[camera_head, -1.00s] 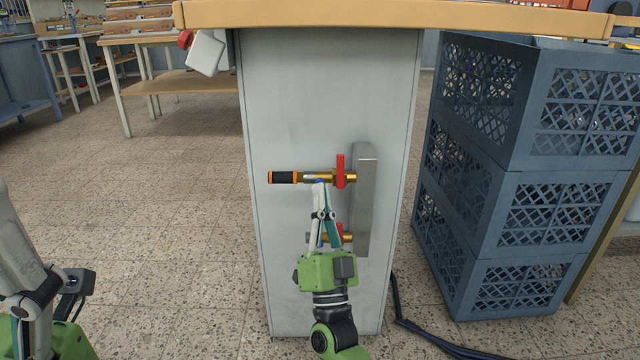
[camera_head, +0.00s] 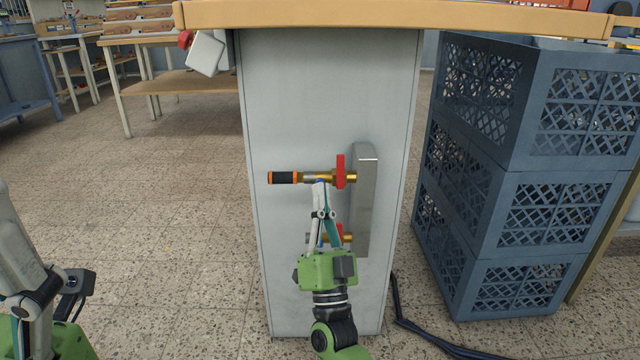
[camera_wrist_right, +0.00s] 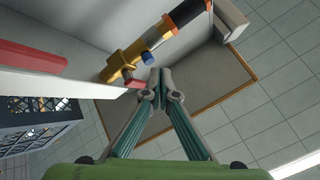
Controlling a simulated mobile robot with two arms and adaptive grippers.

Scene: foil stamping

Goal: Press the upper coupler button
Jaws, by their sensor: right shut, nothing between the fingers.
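The upper coupler (camera_head: 320,177) is a brass fitting with a red lever (camera_head: 340,171) and a black plug with orange rings (camera_head: 284,177) on its left end. Its blue button (camera_wrist_right: 147,57) shows in the right wrist view, on the side of the brass body. My right gripper (camera_head: 320,185) is shut and empty, its fingertips just below the upper coupler. In the right wrist view the fingertips (camera_wrist_right: 158,74) are close to the button; contact is not clear. The lower coupler (camera_head: 345,238) is partly hidden behind the fingers. My left gripper (camera_head: 62,310) is partly in view at the lower left.
Both couplers come off a grey metal block (camera_head: 365,200) on the pale panel (camera_head: 320,90) under the wooden tabletop (camera_head: 400,15). Stacked blue crates (camera_head: 510,190) stand on the right. A dark hose (camera_head: 420,335) lies on the floor. The floor left of the panel is clear.

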